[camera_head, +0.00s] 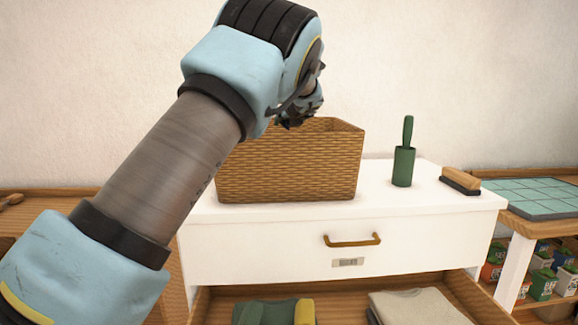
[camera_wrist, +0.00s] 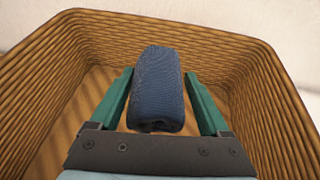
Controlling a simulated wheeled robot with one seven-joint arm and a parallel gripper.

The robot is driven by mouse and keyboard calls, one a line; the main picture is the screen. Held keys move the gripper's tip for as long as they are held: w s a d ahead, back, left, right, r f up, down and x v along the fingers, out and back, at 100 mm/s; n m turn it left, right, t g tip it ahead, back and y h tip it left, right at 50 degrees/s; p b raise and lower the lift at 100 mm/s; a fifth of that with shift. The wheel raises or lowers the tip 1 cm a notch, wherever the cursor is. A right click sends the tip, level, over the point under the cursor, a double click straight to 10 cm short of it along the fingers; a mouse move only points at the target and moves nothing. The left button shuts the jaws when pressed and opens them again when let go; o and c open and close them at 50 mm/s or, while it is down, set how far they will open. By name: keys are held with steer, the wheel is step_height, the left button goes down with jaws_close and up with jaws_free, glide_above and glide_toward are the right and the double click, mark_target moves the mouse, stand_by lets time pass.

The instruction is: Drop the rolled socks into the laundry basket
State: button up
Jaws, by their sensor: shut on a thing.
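The laundry basket (camera_head: 300,165) is a tan woven box standing on the white dresser top. My gripper (camera_wrist: 159,92) has green fingers and is shut on the rolled socks (camera_wrist: 158,85), a dark blue roll. In the wrist view the socks are over the basket's opening, with the woven walls (camera_wrist: 265,100) around them. The basket's floor shows below on the left. In the head view my gripper (camera_head: 290,118) is at the basket's top rim, and my arm hides the basket's left part. The socks cannot be made out in that view.
A green lint roller (camera_head: 404,160) and a wooden brush (camera_head: 460,181) stand on the dresser (camera_head: 370,203), right of the basket. Below, an open drawer holds folded green and yellow cloth (camera_head: 272,312) and beige cloth (camera_head: 415,306). A wall is close behind.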

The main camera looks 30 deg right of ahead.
steer(key=o, duration=1.2)
steer(key=b+v, duration=0.2)
steer(key=v, duration=0.9)
steer(key=shift+b, duration=0.35)
